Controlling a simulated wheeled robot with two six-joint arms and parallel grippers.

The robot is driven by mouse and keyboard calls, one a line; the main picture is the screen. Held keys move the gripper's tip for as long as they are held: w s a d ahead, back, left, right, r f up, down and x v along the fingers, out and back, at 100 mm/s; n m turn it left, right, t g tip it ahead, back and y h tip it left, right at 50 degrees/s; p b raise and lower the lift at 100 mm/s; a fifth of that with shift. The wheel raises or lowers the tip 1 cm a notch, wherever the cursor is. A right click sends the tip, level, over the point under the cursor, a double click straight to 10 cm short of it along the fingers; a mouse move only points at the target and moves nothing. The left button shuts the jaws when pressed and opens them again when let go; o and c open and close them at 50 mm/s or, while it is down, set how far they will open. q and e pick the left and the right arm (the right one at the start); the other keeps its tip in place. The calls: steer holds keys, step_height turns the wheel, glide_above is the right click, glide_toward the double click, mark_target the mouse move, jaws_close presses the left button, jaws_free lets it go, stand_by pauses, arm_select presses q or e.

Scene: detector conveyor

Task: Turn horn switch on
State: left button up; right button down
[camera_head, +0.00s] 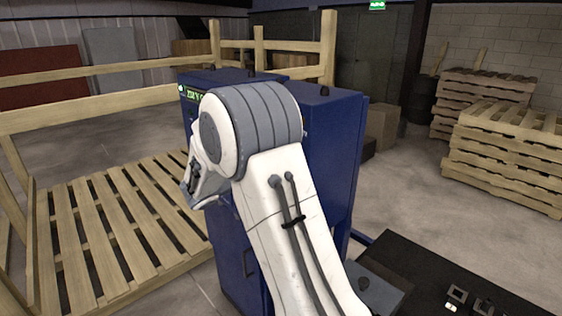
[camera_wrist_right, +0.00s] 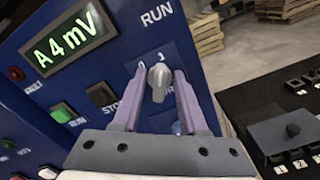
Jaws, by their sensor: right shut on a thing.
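A grey rotary switch knob (camera_wrist_right: 158,82) sits on the blue control panel in the right wrist view. The marks 0 and 1 stand above it, and the lettering below it is mostly hidden. Its handle points roughly up, towards the panel's top. My right gripper (camera_wrist_right: 158,84) has one purple finger on each side of the knob and is shut on it. In the head view my right arm hides the panel's front, and only part of the gripper (camera_head: 192,190) shows at its left. My left gripper is in neither view.
A green-lit display (camera_wrist_right: 68,38) reads A4mV beside a RUN label. A green button (camera_wrist_right: 62,112) and a dark button (camera_wrist_right: 101,94) lie left of the gripper. A black console (camera_wrist_right: 285,110) stands at right. Wooden railings (camera_head: 100,80) and pallets (camera_head: 510,140) surround the blue cabinet (camera_head: 335,140).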

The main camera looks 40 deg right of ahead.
steer(key=c, duration=0.8)
jaws_free()
steer(key=shift+a, duration=0.1)
steer(key=a+b, duration=0.1)
steer(key=a, duration=0.2)
steer(key=a+b, duration=0.1)
steer(key=a, duration=0.3)
steer(key=a+b, duration=0.1)
steer(key=a, duration=0.2)
steer(key=shift+s+a, duration=0.2)
steer(key=shift+s, duration=0.2)
